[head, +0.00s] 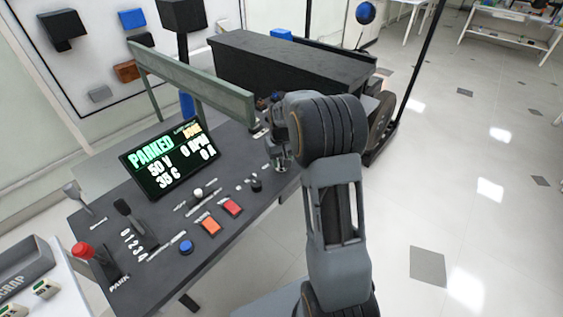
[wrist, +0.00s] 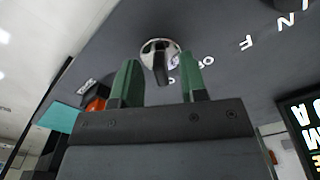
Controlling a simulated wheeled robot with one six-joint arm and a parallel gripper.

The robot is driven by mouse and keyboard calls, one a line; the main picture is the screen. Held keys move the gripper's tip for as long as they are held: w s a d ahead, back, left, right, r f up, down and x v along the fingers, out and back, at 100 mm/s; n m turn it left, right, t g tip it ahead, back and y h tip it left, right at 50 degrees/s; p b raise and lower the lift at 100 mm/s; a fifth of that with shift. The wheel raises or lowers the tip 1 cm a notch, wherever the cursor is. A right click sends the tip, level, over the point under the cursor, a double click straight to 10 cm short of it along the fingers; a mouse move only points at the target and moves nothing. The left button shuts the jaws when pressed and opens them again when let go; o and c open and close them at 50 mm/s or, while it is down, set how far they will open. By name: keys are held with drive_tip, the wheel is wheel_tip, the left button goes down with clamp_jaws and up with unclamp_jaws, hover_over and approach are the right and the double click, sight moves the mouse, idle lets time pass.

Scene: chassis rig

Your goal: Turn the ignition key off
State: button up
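The ignition key (wrist: 161,68) shows in the wrist view as a dark tab on a round silver base set in the dark console panel. White letters beside it are partly hidden by a finger. My gripper (wrist: 160,80) is open, with its two green fingers apart on either side of the key's tab. I see no clear contact between fingers and key. In the head view my gripper (head: 279,152) is at the right end of the console (head: 240,224). There the arm and gripper hide the key.
The console has a lit display (head: 171,157) reading PARKED, a black knob (head: 256,185), orange (head: 209,226) and red (head: 232,207) buttons, a blue button (head: 186,246) and levers at the left. A grey-green beam (head: 195,85) stands behind. The floor at the right is free.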

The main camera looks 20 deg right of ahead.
drive_tip(key=shift+f, duration=0.4)
drive_tip(key=shift+c, duration=0.4)
clamp_jaws()
